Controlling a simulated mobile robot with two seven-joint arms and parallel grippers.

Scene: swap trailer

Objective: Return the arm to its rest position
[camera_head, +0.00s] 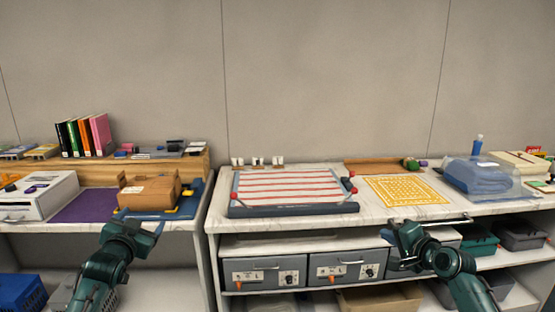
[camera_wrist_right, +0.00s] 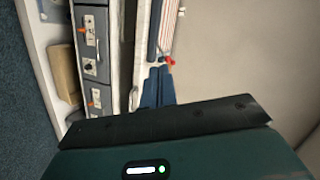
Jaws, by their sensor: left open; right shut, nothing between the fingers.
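My left gripper (camera_head: 138,226) is dark green. It is in front of the left table's edge, below a brown cardboard box (camera_head: 149,191), and open, with nothing seen between its fingers. My right gripper (camera_head: 393,232) is in front of the right table's edge, below the yellow grid mat (camera_head: 406,190). Its fingers also show in the right wrist view (camera_wrist_right: 158,86), closed together and empty. Both arms come up from the bottom of the head view.
The right table (camera_head: 219,208) carries a red-and-white striped board (camera_head: 288,186) and a clear bin with blue cloth (camera_head: 482,176). Grey drawers (camera_head: 264,273) sit on the shelf below, close to my right gripper. A blue basket (camera_head: 19,292) stands at lower left.

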